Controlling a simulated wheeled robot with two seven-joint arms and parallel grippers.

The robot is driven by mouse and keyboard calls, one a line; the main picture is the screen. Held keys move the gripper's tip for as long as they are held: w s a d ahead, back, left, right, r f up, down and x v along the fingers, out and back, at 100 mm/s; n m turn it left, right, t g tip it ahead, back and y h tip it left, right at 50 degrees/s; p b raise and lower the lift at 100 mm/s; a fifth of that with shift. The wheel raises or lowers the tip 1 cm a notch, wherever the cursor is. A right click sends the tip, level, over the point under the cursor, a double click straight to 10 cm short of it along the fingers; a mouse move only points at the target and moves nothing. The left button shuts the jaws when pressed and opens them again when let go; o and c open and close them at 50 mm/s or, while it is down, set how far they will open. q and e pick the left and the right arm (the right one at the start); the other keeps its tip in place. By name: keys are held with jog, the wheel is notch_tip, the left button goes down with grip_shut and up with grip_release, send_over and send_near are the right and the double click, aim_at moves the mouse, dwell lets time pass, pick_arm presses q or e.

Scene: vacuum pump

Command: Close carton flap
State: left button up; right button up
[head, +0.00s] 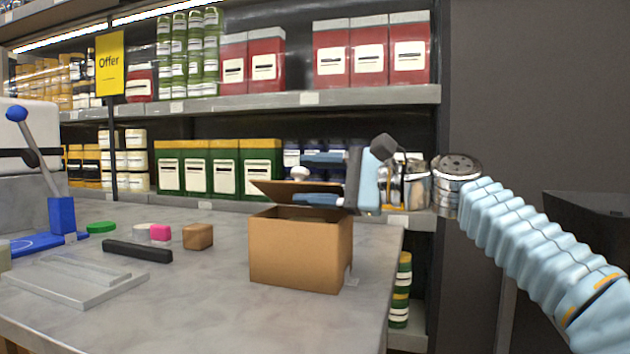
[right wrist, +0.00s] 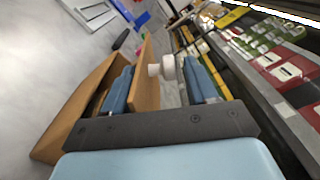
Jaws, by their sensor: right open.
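The brown carton (head: 300,248) stands near the right end of the grey table, its top at least partly open. Its flap (head: 283,191) at the back is raised and tilted. My right gripper (head: 310,178) is open above the carton's back right, one finger above the flap and one lower near the opening. In the right wrist view the flap (right wrist: 146,78) runs between the two open fingers (right wrist: 158,85), and the carton (right wrist: 72,112) lies to the left. Whether a finger touches the flap I cannot tell. My left gripper is out of view.
Left of the carton on the table (head: 205,290) are a small brown block (head: 198,236), a pink block (head: 160,232), a black bar (head: 137,251), a grey plate (head: 75,279) and a blue lever device (head: 61,214). Stocked shelves (head: 300,99) stand behind. The table front is clear.

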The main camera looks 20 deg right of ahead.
jog(key=shift+d, duration=0.1)
jog(key=shift+s+d+f, duration=0.1)
jog(key=shift+s+d, duration=0.05)
jog(key=shift+d, duration=0.1)
jog(key=b+v, duration=0.1)
jog(key=v, duration=1.2)
jog(key=shift+b, duration=0.35)
jog(key=shift+s, duration=0.1)
